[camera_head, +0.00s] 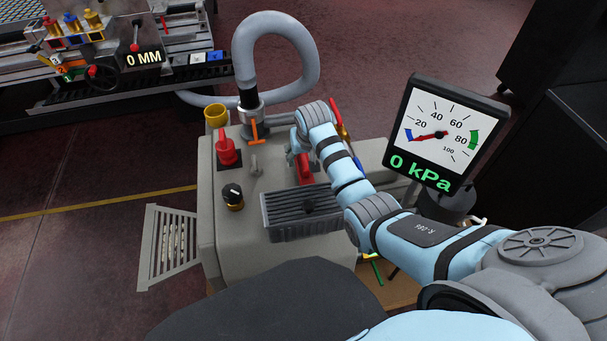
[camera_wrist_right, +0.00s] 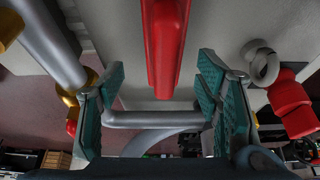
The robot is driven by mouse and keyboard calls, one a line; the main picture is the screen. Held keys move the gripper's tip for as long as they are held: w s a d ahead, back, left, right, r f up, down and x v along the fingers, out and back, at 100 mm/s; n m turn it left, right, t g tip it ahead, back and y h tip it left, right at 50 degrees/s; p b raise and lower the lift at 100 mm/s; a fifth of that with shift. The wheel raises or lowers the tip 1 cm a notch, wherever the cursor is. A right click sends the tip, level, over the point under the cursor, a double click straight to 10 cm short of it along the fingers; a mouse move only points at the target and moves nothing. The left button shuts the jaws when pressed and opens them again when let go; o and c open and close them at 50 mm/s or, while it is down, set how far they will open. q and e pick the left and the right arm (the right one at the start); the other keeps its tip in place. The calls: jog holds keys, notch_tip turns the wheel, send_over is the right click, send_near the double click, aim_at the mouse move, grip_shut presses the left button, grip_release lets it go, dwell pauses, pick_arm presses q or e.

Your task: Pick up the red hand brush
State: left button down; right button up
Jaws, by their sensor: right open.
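A long red piece, likely the handle of the red hand brush (camera_wrist_right: 165,45), runs down from the top edge in the right wrist view. It lies between the two teal-padded fingers of my right gripper (camera_wrist_right: 162,98), with space on both sides. In the head view, my right gripper (camera_head: 295,150) is over the grey bench, and a red part (camera_head: 305,168) shows just below it. The arm and gripper hide much of this red part, and no bristles can be made out. My left gripper is out of view.
The grey bench (camera_head: 225,215) bears a red-handled valve (camera_head: 227,150), a black knob (camera_head: 233,195) and a dark ribbed block (camera_head: 300,212). A grey hose (camera_head: 312,70) loops behind. The pressure gauge (camera_head: 440,135) stands at the right, reading 0 kPa.

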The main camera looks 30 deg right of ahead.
jog(key=b+x, duration=0.2)
jog(key=x, duration=0.1)
jog(key=b+x, duration=0.1)
jog(key=shift+s+a+f, duration=0.25)
jog(key=shift+a+f, duration=0.05)
jog(key=shift+f, duration=0.25)
jog(key=shift+w+f, duration=0.2)
jog(key=shift+f, duration=0.15)
jog(key=shift+w, duration=0.1)
jog(key=shift+r, duration=0.1)
jog(key=shift+c, duration=0.8)
jog(key=c, duration=1.2)
jog(key=shift+o, duration=0.2)
jog(key=shift+r, duration=0.15)
